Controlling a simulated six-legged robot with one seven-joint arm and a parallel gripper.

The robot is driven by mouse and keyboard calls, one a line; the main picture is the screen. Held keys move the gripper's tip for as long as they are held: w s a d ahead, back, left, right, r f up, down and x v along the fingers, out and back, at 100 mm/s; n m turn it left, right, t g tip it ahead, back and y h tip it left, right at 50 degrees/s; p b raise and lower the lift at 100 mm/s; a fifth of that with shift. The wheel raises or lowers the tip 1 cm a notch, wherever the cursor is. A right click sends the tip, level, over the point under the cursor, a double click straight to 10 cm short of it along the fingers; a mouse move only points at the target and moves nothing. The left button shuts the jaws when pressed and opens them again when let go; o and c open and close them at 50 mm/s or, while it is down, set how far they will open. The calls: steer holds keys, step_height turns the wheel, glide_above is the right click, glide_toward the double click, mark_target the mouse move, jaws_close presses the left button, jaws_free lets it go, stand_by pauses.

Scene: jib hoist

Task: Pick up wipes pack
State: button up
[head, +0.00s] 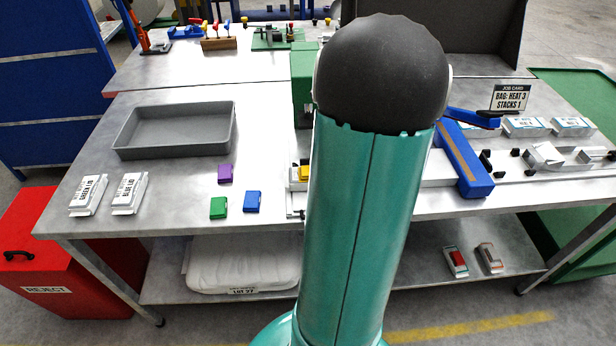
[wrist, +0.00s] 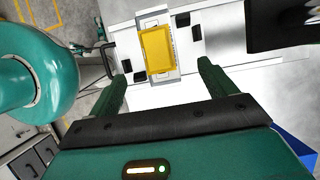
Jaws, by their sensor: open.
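No pack in view is plainly marked as wipes, so I cannot tell which one it is. Two white packs with printed labels, one (head: 88,195) and another (head: 129,193), lie at the table's left front. My gripper (wrist: 161,71) is open in the wrist view, its two green fingers apart with nothing held. A yellow block (wrist: 157,49) sits in a pale holder just beyond and between the fingertips. The yellow block also shows in the head view (head: 304,173), beside my arm. My arm hides the gripper and the table's middle in the head view.
A grey tray (head: 176,131) stands empty at left. Purple (head: 225,173), green (head: 218,208) and blue (head: 253,201) blocks lie near the front edge. A blue-ended fixture (head: 463,160) and several white packs are at right. A red reject bin (head: 60,260) stands below left.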

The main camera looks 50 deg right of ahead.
mark_target(291, 180)
steer(key=x, duration=0.5)
steer(key=shift+s, duration=0.1)
steer(key=x, duration=0.5)
steer(key=shift+a, duration=0.15)
steer(key=c, duration=1.2)
steer(key=shift+r, duration=0.1)
